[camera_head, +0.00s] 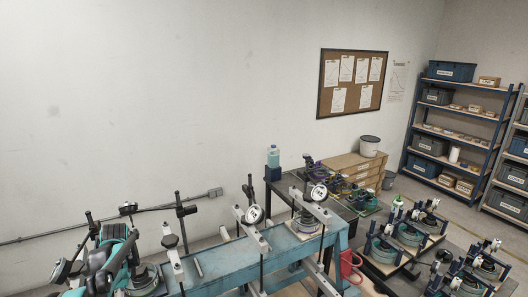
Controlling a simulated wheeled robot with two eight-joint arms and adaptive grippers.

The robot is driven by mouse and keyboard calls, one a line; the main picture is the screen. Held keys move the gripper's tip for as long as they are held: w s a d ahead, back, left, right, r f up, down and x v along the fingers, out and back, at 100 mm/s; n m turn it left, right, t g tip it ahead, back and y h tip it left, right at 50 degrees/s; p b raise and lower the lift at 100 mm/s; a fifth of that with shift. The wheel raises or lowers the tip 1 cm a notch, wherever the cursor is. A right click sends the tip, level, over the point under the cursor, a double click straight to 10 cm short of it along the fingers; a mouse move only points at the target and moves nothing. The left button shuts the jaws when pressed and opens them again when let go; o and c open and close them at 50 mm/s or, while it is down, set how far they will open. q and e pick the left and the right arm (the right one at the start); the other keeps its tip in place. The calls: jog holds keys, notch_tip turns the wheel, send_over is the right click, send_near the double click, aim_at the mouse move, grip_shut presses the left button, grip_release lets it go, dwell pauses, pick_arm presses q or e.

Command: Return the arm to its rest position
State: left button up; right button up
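A black and teal jointed part (110,262), which looks like my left arm and gripper, is at the lower left. It is beside the left end of the blue bench, among dark posts and a round teal base. Its fingertips cannot be made out, and I see nothing clearly held. My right gripper is not in view. On the blue bench (215,262) stand lever frames with pale beams; one carries a round dial (254,214) and another a second dial (319,192).
A dark table (285,186) behind the bench holds small devices and a blue-capped bottle (273,157). More teal-based devices (410,232) stand at the right.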

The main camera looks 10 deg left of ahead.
pick_arm(q)
jog(key=s+d+f+n+t+b, duration=0.1)
jog(key=d+f+n+t+b, duration=0.25)
jog(key=d+b, duration=1.05)
jog(key=s+d+f+n+t+b, duration=0.2)
jog(key=s+d+f+n+b, duration=0.1)
jog(key=d+f+b, duration=0.4)
jog(key=s+d+f+n+t+h+b, duration=0.1)
jog(key=s+d+f+n+t+b, duration=0.2)
jog(key=s+d+f+b, duration=0.3)
jog(key=d+f+b, duration=0.1)
jog(key=d+f, duration=0.4)
jog(key=d, duration=0.5)
jog(key=shift+d, duration=0.15)
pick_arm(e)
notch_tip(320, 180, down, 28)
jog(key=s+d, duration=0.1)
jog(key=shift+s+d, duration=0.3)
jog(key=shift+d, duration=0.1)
pick_arm(q)
jog(key=shift+s+n, duration=0.1)
jog(key=shift+n, duration=0.15)
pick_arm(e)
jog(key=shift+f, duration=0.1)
